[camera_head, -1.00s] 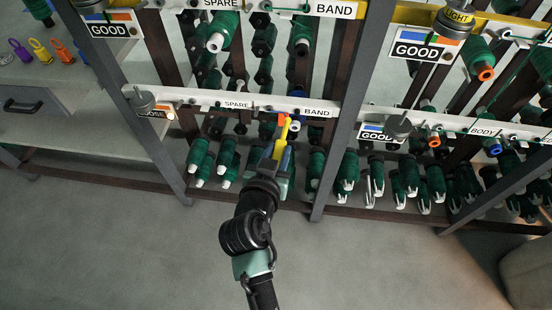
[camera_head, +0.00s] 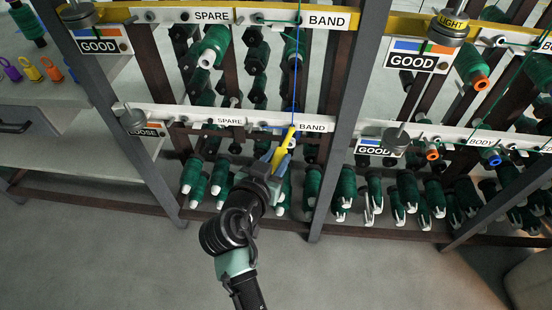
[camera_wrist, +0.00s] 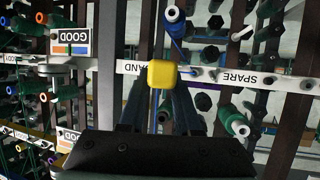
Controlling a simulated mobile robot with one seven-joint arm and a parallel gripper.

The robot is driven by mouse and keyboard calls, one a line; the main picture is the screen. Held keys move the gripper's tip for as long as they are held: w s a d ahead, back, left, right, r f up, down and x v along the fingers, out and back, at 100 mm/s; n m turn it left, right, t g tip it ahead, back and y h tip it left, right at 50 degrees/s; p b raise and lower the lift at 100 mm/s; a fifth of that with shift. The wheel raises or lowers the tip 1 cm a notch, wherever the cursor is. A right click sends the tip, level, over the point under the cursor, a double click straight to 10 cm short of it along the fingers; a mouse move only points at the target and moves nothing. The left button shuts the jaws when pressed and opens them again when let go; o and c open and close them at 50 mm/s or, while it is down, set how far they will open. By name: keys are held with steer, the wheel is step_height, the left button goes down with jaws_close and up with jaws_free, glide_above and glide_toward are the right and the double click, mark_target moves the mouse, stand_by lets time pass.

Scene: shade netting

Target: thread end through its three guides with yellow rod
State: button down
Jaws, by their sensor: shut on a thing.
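My gripper (camera_head: 277,163) is shut on the yellow rod (camera_head: 284,147), which points up toward the lower white rail (camera_head: 180,113) beside the BAND label. The rod's square yellow end (camera_wrist: 162,74) shows between my two dark fingers in the wrist view, overlapping the rail. A thin blue thread (camera_head: 296,70) runs down from the top of the head view to the rod's tip. It also shows in the wrist view (camera_wrist: 181,48), near a blue-ended spool (camera_wrist: 172,15). The rod hides the thread's lower end and any guide behind it; I cannot tell whether it passes through one.
Green spools (camera_head: 195,178) hang close below and around my gripper. Grey uprights (camera_head: 347,105) flank this bay. A yellow-edged upper rail (camera_head: 165,14) crosses above. The floor (camera_head: 120,262) in front is clear.

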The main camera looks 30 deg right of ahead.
steer(key=s+a, duration=0.2)
steer(key=s, duration=0.1)
steer(key=shift+s+a+p, duration=0.15)
steer(key=shift+s+p, duration=0.05)
steer(key=shift+p, duration=0.1)
stand_by(0.4)
stand_by(0.3)
steer(key=s+a+r+n+t+y, duration=0.1)
steer(key=s+a+n+t+y, duration=0.15)
steer(key=a, duration=0.65)
steer(key=s+a+n+t+y, duration=0.1)
steer(key=a+n+y, duration=0.3)
steer(key=a, duration=0.5)
steer(key=s+r+n+y+p, duration=0.3)
steer(key=r+p, duration=0.7)
steer(key=p, duration=1.3)
steer(key=s+t, duration=0.1)
steer(key=s, duration=0.1)
steer(key=shift+s+d+r+y, duration=0.25)
steer(key=shift+s+r+y, duration=0.05)
steer(key=shift+s+y, duration=0.05)
